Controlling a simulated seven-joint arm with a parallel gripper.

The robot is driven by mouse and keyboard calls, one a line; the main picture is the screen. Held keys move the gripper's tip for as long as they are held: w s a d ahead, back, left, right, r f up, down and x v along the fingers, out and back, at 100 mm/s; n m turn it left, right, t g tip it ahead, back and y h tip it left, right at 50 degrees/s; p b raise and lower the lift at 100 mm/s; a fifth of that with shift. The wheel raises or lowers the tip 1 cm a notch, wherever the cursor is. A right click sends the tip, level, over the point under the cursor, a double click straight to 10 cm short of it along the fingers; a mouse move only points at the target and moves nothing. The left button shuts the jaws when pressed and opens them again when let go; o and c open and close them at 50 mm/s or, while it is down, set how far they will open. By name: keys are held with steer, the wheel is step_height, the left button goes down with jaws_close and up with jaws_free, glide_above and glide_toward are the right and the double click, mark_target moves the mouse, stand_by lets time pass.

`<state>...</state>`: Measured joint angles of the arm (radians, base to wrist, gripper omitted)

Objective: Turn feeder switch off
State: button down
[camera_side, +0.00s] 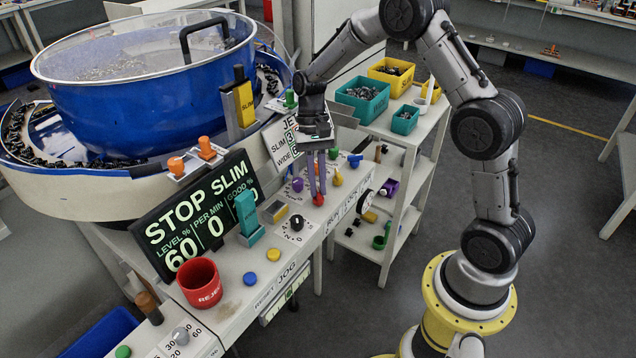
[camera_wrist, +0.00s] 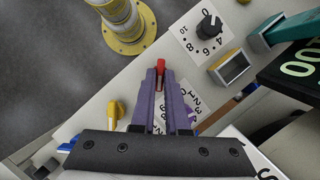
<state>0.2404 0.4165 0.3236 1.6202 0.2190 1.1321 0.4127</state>
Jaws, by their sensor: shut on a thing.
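My gripper (camera_side: 318,195) points down at the white control panel (camera_side: 262,280), its purple fingers closed on a small red switch knob (camera_side: 319,201). The wrist view shows the same red knob (camera_wrist: 160,72) between the fingertips. No label that names it as the feeder switch is legible, and the fingers hide most of its base. A yellow knob (camera_side: 338,179) stands just right of the fingers, and a purple knob (camera_side: 297,184) stands to their left. The black display (camera_side: 200,212) reads STOP SLIM, level 60, per min 0.
A black dial (camera_side: 296,223) and a teal upright block (camera_side: 248,217) stand left of my gripper. A red cup (camera_side: 200,283) is at the front. The blue bowl (camera_side: 150,90) is behind left. A shelf (camera_side: 410,150) with part bins stands right. A blue lever (camera_side: 354,160) is near the panel's far end.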

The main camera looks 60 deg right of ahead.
steer(key=shift+r, duration=0.1)
stand_by(0.3)
steer(key=c, duration=0.9)
jaws_free()
steer(key=v, duration=1.3)
steer(key=shift+w+r, duration=0.15)
steer(key=shift+r, duration=0.2)
